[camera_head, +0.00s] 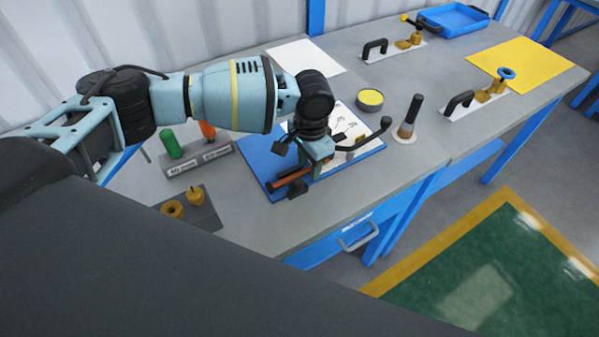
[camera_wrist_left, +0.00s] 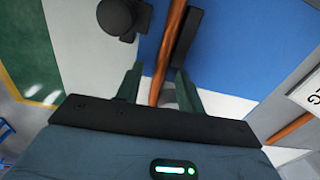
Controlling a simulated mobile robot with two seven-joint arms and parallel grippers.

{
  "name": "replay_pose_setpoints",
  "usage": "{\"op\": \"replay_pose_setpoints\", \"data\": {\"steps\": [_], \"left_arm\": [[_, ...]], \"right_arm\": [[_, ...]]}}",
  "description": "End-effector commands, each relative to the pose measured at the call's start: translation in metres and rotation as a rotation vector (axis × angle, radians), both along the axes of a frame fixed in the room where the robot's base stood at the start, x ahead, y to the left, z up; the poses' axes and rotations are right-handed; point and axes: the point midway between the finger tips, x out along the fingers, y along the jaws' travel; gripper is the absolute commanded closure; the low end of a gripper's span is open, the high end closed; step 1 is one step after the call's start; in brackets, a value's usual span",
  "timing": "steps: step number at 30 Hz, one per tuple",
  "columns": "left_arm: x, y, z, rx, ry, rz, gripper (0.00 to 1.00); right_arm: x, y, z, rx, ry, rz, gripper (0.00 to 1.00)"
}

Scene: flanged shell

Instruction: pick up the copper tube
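The copper tube (camera_head: 291,178) shows as a short brown bar over the blue board (camera_head: 257,157), partly hidden by my left gripper. My left gripper (camera_head: 287,168) is low over the board, its fingers apart. In the left wrist view the copper tube (camera_wrist_left: 172,40) runs lengthwise between the fingers of the left gripper (camera_wrist_left: 156,28). My right gripper is not in view.
A holder (camera_head: 196,156) with green and orange handles and a dark plate (camera_head: 190,211) with brass parts are left of the board. A yellow-filled tin (camera_head: 369,100) and a dark-handled brush (camera_head: 409,118) stand right. Another copper-coloured strip (camera_wrist_left: 290,129) shows in the wrist view.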

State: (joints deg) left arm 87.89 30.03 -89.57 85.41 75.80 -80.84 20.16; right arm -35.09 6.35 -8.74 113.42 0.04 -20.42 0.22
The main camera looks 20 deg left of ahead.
Motion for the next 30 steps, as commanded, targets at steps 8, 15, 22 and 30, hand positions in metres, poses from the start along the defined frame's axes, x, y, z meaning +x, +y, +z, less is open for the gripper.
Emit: {"op": "replay_pose_setpoints", "data": {"steps": [8,15,22,30], "left_arm": [[0.000,0.000,0.001,0.000,0.000,0.000,0.90],[0.000,0.000,0.001,-0.001,-0.001,0.000,1.00],[0.001,0.000,0.005,0.000,-0.002,0.000,1.00],[0.001,0.000,0.048,-0.003,-0.007,0.000,1.00]], "right_arm": [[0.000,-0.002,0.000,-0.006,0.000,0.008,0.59],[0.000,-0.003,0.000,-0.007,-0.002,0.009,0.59],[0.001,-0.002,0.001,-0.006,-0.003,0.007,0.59],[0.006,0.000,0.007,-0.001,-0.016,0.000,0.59]]}}
